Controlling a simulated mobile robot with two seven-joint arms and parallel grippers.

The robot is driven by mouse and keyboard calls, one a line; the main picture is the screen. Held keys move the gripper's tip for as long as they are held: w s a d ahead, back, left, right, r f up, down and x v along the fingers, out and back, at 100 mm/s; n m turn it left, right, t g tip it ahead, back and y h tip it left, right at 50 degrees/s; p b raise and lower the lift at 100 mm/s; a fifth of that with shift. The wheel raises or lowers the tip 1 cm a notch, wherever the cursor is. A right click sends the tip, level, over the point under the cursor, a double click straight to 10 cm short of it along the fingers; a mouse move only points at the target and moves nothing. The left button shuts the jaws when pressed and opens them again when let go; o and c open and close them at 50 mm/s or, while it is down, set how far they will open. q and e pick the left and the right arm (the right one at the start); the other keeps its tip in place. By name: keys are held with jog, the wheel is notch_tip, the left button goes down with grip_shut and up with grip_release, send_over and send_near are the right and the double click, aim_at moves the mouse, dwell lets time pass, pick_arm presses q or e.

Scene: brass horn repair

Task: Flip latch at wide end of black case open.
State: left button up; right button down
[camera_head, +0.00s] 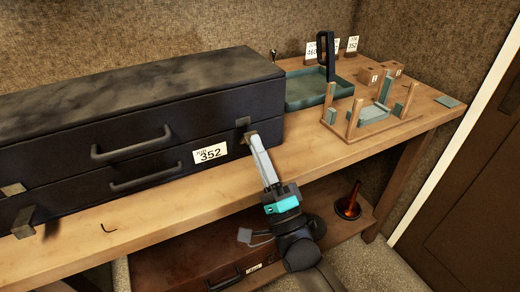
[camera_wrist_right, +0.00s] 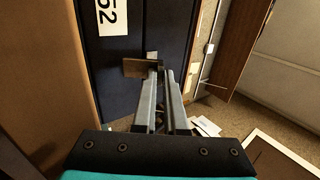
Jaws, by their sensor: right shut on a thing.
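The black case (camera_head: 60,150) lies closed along the bench, with two handles and a "352" tag (camera_head: 210,152) on its front. A metal latch (camera_head: 242,122) sits at the right end of its front; its brownish plate shows in the wrist view (camera_wrist_right: 134,68). My right gripper (camera_head: 252,138) reaches up to this latch, its fingers (camera_wrist_right: 160,72) close together and shut on it. The fingertips hide part of the latch. Another latch (camera_head: 23,222) at the left end has its lower plate standing out below an upper plate (camera_head: 13,189). My left gripper is out of view.
A green tray (camera_head: 305,101) with a black-handled tool (camera_head: 327,50) stands right of the case. A wooden peg stand (camera_head: 375,125) is further right. A brown case (camera_head: 185,265) is on the shelf below.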

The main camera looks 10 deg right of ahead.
jog(key=c, duration=1.2)
grip_release()
jog(key=shift+s+d+f, duration=0.1)
jog(key=shift+d, duration=0.35)
jog(key=shift+o, duration=1.2)
jog(key=shift+a, duration=0.1)
jog(key=shift+f, duration=0.1)
jog(key=shift+s+f, duration=0.25)
jog(key=v, duration=1.5)
jog(key=shift+d+r, duration=0.2)
jog(key=shift+d, duration=0.05)
jog(key=shift+o, duration=0.4)
